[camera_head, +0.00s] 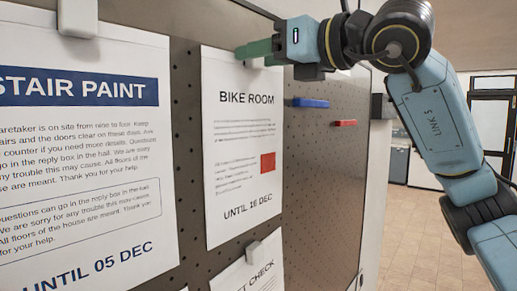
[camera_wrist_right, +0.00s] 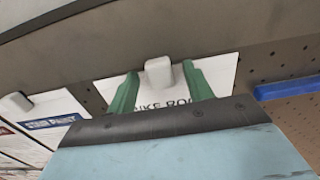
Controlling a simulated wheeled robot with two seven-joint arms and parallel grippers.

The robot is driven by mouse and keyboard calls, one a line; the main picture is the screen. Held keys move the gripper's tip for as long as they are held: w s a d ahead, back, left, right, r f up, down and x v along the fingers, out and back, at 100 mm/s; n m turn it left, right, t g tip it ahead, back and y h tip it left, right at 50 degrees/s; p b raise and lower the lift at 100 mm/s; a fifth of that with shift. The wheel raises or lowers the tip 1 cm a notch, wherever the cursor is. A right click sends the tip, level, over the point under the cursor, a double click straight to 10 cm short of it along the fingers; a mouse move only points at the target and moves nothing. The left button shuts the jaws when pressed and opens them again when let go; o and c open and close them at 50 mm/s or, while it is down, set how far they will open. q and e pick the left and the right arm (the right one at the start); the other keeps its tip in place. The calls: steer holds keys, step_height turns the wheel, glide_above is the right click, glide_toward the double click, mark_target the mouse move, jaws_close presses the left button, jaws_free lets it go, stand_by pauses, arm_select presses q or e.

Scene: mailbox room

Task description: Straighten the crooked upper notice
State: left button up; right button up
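The upper notice, a white sheet headed "BIKE ROOM" (camera_head: 240,140) with a red square, hangs on the perforated board. Its edges look nearly in line with the board in the head view; I cannot tell a small tilt. My right gripper (camera_head: 258,50) is at its top edge. In the right wrist view the green fingers (camera_wrist_right: 161,90) are open, one on each side of a white clip (camera_wrist_right: 158,72) at the top of the notice (camera_wrist_right: 222,72). Gaps show beside the clip. In the head view the fingers mostly hide this clip. My left gripper is not in view.
A "STAIR PAINT" notice (camera_head: 80,120) hangs at left under a white clip (camera_head: 77,17). A lower notice (camera_head: 250,275), visibly tilted, hangs below with its clip (camera_head: 254,251). Blue (camera_head: 311,103) and red (camera_head: 345,123) bars are on the board at right. Open floor (camera_head: 415,235) lies beyond.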

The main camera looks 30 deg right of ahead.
steer(key=b+v, duration=0.4)
steer(key=v, duration=0.9)
steer(key=shift+s, duration=0.2)
